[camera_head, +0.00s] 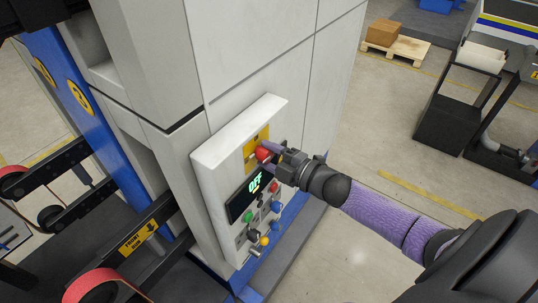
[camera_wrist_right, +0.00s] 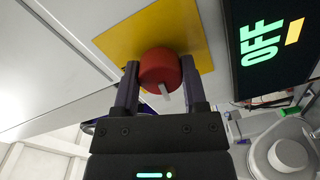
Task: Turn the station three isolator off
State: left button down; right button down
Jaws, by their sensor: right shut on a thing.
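The isolator is a red knob (camera_head: 264,154) on a yellow plate (camera_head: 250,146) at the top of a white control panel (camera_head: 216,155). My right gripper (camera_head: 270,152) is shut on the red knob. In the right wrist view the two fingers (camera_wrist_right: 163,88) stand on either side of the red knob (camera_wrist_right: 160,68), in front of the yellow plate (camera_wrist_right: 120,32). A dark display (camera_head: 250,192) below the knob reads "OFF" in green; it also shows in the right wrist view (camera_wrist_right: 268,45). My left gripper is not in view.
Below the display are several coloured buttons and knobs, including a blue one (camera_head: 275,207) and a yellow one (camera_head: 264,241). Conveyor rollers (camera_head: 100,285) lie at the left. A pallet with a box (camera_head: 384,32) stands at the back.

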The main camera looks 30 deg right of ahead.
jog(key=shift+n, duration=1)
jog(key=shift+c, duration=0.7)
grip_release()
jog(key=b+v, duration=0.1)
jog(key=v, duration=0.9)
